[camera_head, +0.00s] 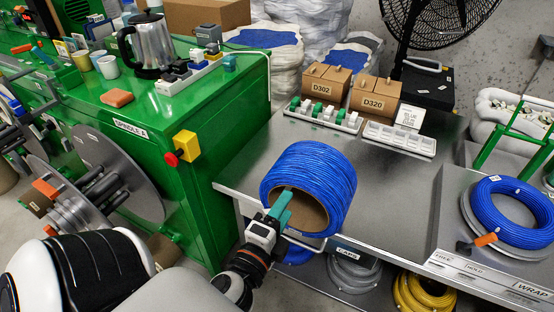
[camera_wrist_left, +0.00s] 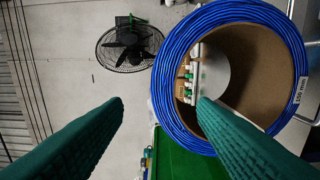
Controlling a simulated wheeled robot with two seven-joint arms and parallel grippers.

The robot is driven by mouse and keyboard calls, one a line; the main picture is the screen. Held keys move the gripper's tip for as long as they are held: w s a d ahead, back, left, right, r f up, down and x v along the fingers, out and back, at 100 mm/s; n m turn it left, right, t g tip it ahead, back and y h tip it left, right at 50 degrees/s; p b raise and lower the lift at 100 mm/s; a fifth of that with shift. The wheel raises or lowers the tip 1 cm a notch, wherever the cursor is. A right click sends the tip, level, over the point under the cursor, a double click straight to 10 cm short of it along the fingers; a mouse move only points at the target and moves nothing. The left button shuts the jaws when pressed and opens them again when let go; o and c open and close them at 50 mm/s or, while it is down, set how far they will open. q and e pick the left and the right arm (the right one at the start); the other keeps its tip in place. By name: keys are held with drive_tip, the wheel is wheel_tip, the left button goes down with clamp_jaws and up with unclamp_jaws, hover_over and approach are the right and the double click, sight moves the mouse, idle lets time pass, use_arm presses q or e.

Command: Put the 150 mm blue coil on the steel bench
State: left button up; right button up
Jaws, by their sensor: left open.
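The 150 mm blue coil (camera_head: 325,168) is a thick blue ring with a brown core, on its side at the front of the steel bench (camera_head: 400,180). Its open end faces my left gripper (camera_head: 280,206). In the left wrist view the coil (camera_wrist_left: 172,85) fills the upper right, with a "150 mm" label at its right. There my left gripper (camera_wrist_left: 162,100) is open and empty; one finger overlaps the core opening and the other is left of the coil. The coil's left wall shows between the fingertips; I cannot tell the depth. My right gripper is not in view.
Another blue coil (camera_head: 512,212) lies on the right with an orange-handled tool. Boxes D302 (camera_head: 322,86) and D320 (camera_head: 374,103) and white trays (camera_head: 399,139) stand at the bench's back. A green machine (camera_head: 215,120) borders the left. Bench right of the coil is clear.

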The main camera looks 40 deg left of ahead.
use_arm(q)
drive_tip(key=b+v, duration=0.1)
drive_tip(key=v, duration=0.1)
drive_tip(key=shift+s+d, duration=0.1)
drive_tip(key=shift+s, duration=0.3)
